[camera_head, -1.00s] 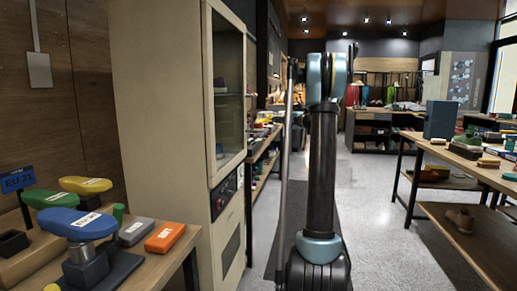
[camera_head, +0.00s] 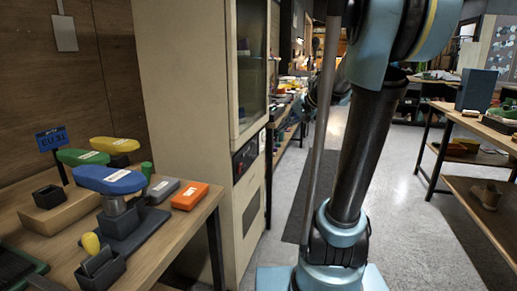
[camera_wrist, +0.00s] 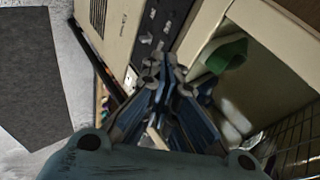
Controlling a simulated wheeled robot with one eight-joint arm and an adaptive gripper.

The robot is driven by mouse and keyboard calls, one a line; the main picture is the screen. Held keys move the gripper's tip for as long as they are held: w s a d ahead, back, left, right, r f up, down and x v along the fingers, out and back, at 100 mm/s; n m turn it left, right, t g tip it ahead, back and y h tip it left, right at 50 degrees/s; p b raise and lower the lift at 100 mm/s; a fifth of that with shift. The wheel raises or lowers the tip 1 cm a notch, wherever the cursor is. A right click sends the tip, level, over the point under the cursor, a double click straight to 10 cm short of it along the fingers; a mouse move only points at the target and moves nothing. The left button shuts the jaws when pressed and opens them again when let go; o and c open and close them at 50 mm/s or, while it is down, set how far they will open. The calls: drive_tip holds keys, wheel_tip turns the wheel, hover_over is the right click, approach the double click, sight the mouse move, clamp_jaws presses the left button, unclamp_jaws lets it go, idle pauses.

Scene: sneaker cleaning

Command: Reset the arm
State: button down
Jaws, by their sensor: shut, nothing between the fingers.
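My arm (camera_head: 365,150) rises from its base in the head view and leans to the right, with its upper joints bent over near the top edge. My gripper (camera_wrist: 158,72) shows in the wrist view with its fingers together and nothing between them. It is in front of the beige cabinet (camera_wrist: 118,30), whose dark control panel (camera_wrist: 158,25) lies just beyond the fingertips. I cannot tell the exact gap. In the head view the gripper is not clearly made out behind the arm.
The cabinet (camera_head: 185,120) stands left of my arm. A wooden table (camera_head: 190,240) with colored shoe forms, including a blue one (camera_head: 110,180), is at front left. Another table (camera_head: 470,130) stands right. A green item (camera_wrist: 227,55) shows beside the cabinet panel. Grey floor (camera_head: 400,200) is open between.

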drive_tip(key=s+d+f+n+g+h, duration=0.1)
drive_tip(key=s+d+f+h, duration=0.2)
drive_tip(key=s+f, duration=0.7)
drive_tip(key=s+d+f+n+g+h, duration=0.2)
drive_tip(key=s+d+f+h, duration=0.2)
drive_tip(key=s+f, duration=0.7)
drive_tip(key=s+d, duration=0.1)
drive_tip(key=s, duration=0.7)
drive_tip(key=shift+s+d+g, duration=0.3)
drive_tip(key=shift+w+f, duration=0.25)
drive_tip(key=shift+w, duration=0.25)
